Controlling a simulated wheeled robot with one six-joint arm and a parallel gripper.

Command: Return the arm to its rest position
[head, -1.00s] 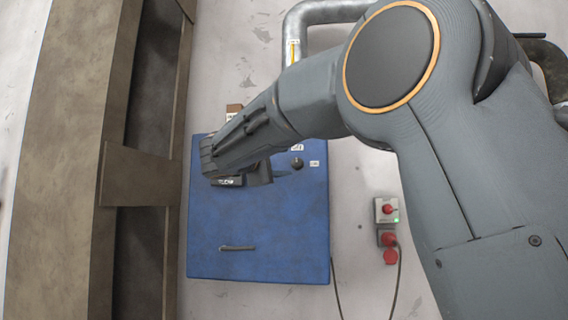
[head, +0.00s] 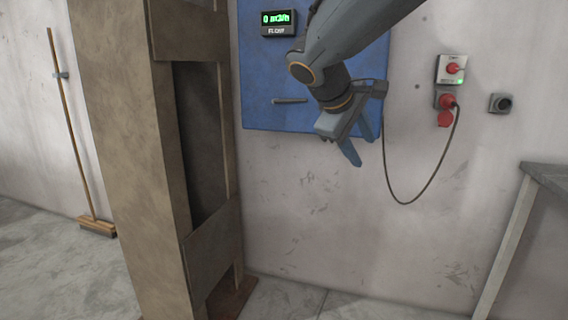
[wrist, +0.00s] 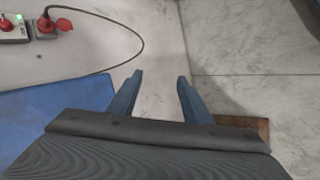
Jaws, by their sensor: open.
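My gripper (head: 361,146) hangs from my arm in front of the lower right part of the blue panel (head: 262,98). Its two fingers point down and are apart with nothing between them. In the wrist view my gripper (wrist: 158,92) also shows open and empty, with wall and floor beyond the fingers. The blue panel fills the left edge of the wrist view (wrist: 60,115). A green-lit display (head: 279,22) and a handle (head: 290,101) show on the panel. My upper arm leaves the top of the head view.
A tall brown column (head: 130,150) stands left of the panel. A red switch box (head: 452,69) and a red plug (head: 446,102) with a hanging cable are right of the panel. A grey table (head: 548,175) stands at the right edge. A broom (head: 97,226) leans at the left. The wall below my gripper is clear.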

